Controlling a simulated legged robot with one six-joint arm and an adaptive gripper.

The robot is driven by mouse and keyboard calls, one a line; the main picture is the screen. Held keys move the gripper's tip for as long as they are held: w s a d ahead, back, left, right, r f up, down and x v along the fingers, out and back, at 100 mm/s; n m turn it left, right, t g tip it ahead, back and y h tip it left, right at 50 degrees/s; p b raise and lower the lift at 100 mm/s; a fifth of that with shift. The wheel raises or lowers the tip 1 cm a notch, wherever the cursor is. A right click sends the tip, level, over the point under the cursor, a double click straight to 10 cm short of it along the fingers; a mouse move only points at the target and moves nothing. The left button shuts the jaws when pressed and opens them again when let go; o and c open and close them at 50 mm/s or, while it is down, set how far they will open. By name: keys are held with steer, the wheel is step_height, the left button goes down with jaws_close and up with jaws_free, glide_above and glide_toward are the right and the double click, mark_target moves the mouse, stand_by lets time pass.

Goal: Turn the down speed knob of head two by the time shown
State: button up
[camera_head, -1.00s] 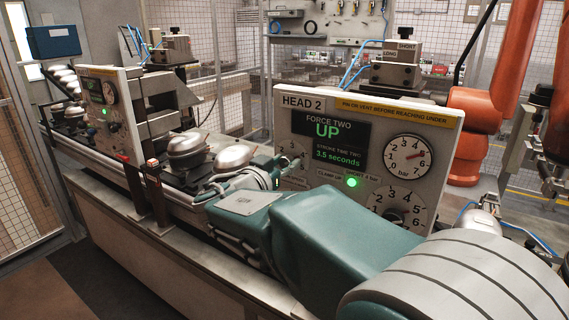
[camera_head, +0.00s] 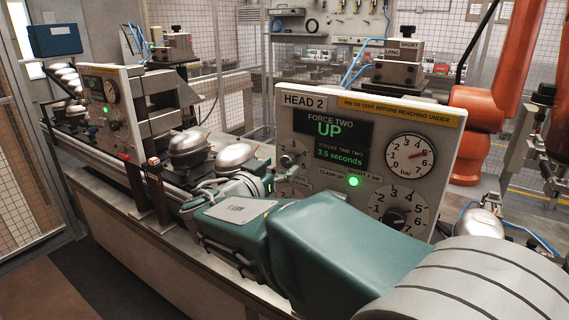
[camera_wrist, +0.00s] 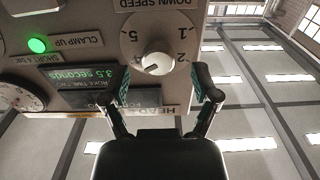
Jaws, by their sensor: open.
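The Head 2 panel (camera_head: 462,140) faces me, its screen (camera_head: 330,142) reading "FORCE TWO UP" and "STROKE TIME TWO 3.5 seconds". In the wrist view the panel is upside down. The down speed knob (camera_wrist: 157,62) is pale and round with a dark mark, under the words DOWN SPEED (camera_wrist: 160,4). Digits 5, 1 and 2 show around it; the exact setting is hard to read. My gripper (camera_wrist: 163,88) is open, its two fingers apart on either side of the knob's near edge. Contact cannot be told. In the head view the left dial (camera_head: 288,158) shows partly.
A lower right dial (camera_head: 397,217) with a dark knob, a pressure gauge (camera_head: 411,156) and a lit green clamp light (camera_head: 353,181) share the panel. Compressors (camera_head: 235,156) stand on the conveyor at left. An orange robot arm (camera_head: 500,90) stands at right.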

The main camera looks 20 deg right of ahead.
steer(key=v, duration=0.9)
steer(key=shift+a, duration=0.25)
steer(key=shift+s+f, duration=0.1)
steer(key=s+d+f+n+g+y, duration=0.5)
steer(key=s+d+f+g+y, duration=0.15)
steer(key=s+f, duration=0.35)
steer(key=s+a+f+n+t+y, duration=0.2)
steer(key=s+a+f+n+y, duration=0.2)
steer(key=s+a+n+y, duration=0.2)
steer(key=shift+s+y, duration=1.15)
steer(key=shift+y, duration=0.1)
steer(key=shift+f, duration=0.1)
